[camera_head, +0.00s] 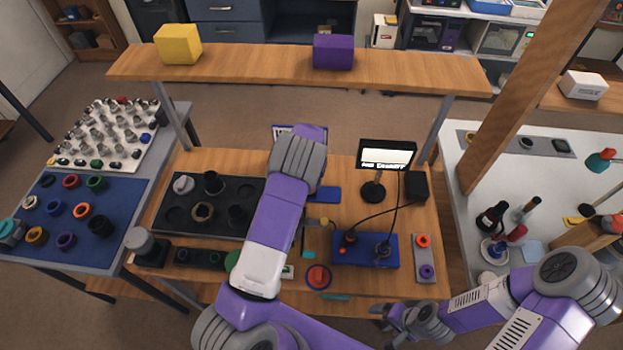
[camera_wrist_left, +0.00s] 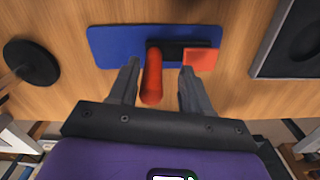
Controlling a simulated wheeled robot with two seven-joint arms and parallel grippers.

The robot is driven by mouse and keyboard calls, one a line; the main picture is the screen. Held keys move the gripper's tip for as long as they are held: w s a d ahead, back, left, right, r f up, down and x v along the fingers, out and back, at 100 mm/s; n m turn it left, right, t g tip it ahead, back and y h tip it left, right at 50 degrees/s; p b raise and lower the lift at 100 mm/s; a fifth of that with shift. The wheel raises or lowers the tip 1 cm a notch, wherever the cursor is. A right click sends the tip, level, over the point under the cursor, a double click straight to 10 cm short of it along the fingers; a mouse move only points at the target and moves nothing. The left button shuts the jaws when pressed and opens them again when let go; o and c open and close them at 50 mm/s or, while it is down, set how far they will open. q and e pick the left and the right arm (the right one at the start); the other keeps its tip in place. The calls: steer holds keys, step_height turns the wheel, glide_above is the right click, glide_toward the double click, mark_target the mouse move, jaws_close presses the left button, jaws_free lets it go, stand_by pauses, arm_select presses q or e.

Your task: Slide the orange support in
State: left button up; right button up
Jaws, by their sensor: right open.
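In the left wrist view a blue pad (camera_wrist_left: 115,45) lies on the wooden bench with a black block (camera_wrist_left: 180,48) on it. An orange square-ended piece (camera_wrist_left: 201,60), perhaps the orange support, sits at the right end of the black block. A red-orange rod (camera_wrist_left: 152,77) stands between the fingers of my left gripper (camera_wrist_left: 158,72), which is open with a gap on each side. In the head view part of the blue pad (camera_head: 326,194) shows; my left arm hides the rest and the left gripper. My right gripper (camera_head: 390,312) is open and empty at the bench's front edge.
A black tray (camera_head: 165,215) with lens parts lies left of my left arm. A blue box (camera_head: 350,256) with cables, a small monitor (camera_head: 387,154) and a grey plate (camera_head: 425,260) stand on the right. A red button (camera_head: 318,277) is near the front.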

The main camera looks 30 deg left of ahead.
arm_select(q)
steer(key=shift+d, duration=0.1)
steer(key=shift+r, duration=0.15)
step_height(320, 180, up, 7)
steer(key=shift+r, duration=0.2)
steer(key=shift+f, duration=0.1)
step_height(320, 180, down, 8)
steer(key=shift+d+r, duration=0.1)
steer(key=shift+r, duration=0.1)
steer(key=shift+w+d, duration=0.2)
steer(key=shift+d, duration=0.25)
stand_by(0.3)
